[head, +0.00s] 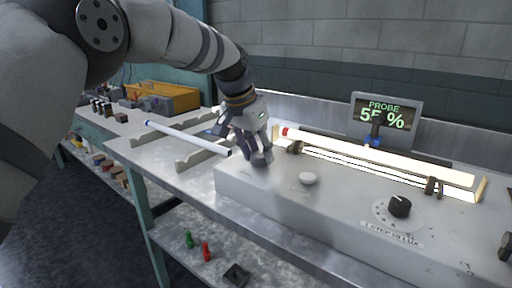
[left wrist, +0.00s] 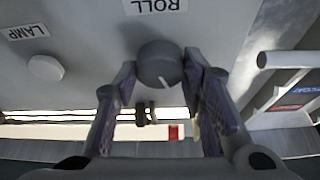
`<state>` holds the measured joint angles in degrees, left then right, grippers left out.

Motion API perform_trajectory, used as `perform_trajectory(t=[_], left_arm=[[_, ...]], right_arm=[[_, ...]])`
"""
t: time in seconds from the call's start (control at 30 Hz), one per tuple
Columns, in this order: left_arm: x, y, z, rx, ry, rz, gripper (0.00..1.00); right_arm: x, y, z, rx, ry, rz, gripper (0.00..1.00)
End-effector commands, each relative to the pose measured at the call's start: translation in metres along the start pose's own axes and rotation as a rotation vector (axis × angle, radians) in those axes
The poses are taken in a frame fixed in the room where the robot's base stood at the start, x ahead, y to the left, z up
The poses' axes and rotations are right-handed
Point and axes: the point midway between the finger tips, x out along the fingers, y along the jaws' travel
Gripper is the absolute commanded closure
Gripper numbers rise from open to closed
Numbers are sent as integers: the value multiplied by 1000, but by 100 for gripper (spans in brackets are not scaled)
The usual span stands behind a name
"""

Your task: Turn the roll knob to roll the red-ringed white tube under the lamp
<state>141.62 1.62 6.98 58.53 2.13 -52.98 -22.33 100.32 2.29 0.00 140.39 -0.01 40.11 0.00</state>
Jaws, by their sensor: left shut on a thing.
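My left gripper (head: 258,160) reaches down onto the left end of the white control box (head: 340,205). In the left wrist view its fingers (left wrist: 160,75) are shut on the dark round roll knob (left wrist: 160,62), one on each side; the knob's white mark points down and slightly right in that view. The label ROLL (left wrist: 156,5) sits beside it. In the head view the gripper hides the knob. The white tube (head: 370,154) lies brightly lit on supports behind the box, with its red ring (head: 285,131) at the left end.
A display (head: 386,112) reads PROBE and a percentage, partly covered by a dark probe post (head: 375,128). A white button (head: 308,178) and a black dial (head: 400,205) are on the box. Another white tube (head: 190,139) lies on the left rack. A yellow bin (head: 163,96) stands behind.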

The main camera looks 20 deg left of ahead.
Motion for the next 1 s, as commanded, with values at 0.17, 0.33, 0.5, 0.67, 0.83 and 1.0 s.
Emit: perform_trajectory(t=[0.17, 0.33, 0.5, 0.67, 0.83, 1.0], left_arm=[[-1, 1, -1, -100, 4, -42, 91], [1, 0, -1, -103, 3, -41, 91], [1, 0, -1, -102, 2, -40, 44], [1, 0, -1, -101, 2, -41, 44], [-2, 0, -1, -101, 3, -41, 44], [-39, 1, -2, -101, 6, -42, 44]], right_arm=[[-4, 0, -3, 0, 16, -1, 60], [-4, 0, -3, 0, 12, 0, 60], [-4, 0, -2, 0, 12, -1, 60], [-4, 0, -2, 0, 12, 0, 60], [-4, 0, -2, 0, 12, 0, 60], [-4, 0, -3, 0, 13, 0, 60]])
